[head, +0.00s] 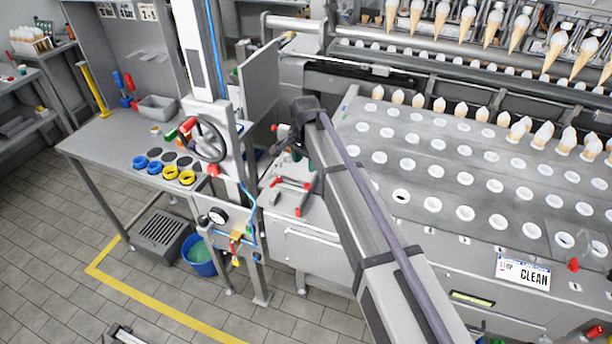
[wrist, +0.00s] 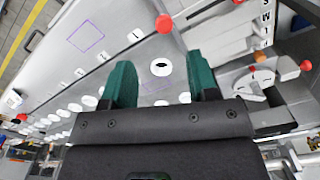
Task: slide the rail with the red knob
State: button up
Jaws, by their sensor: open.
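In the wrist view a round red knob (wrist: 164,23) stands on the grey plate beyond my fingertips, roughly in line with the gap between them. My gripper (wrist: 162,78) has two green fingers spread apart, with nothing held between them. In the head view my gripper (head: 298,158) is at the left end of the machine, partly hidden by my own arm. Another red knob (head: 573,265) stands on the machine's front right edge, far from my gripper. I cannot tell which red knob belongs to the rail.
A metal fixture with red-tipped handles (head: 292,192) sits beside my gripper; red-tipped parts also show at right in the wrist view (wrist: 306,65). The holed plate (head: 430,190) holds several cones along its back and right. A side table (head: 120,140) with a handwheel (head: 208,140) stands left.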

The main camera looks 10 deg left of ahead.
aim_at(307, 185)
jog(key=f+m+b, duration=0.1)
jog(key=f+b, duration=0.2)
jog(key=w+f+m+b, duration=0.1)
jog(key=f+m+b, duration=0.1)
jog(key=f+b, duration=0.2)
jog(key=f+m+b, duration=0.1)
jog(key=f+b, duration=0.3)
jog(key=shift+w+d+f+m, duration=0.1)
jog(key=shift+w+f+m, duration=0.05)
jog(key=shift+m, duration=0.15)
jog(key=shift+r, duration=0.2)
grip_shut()
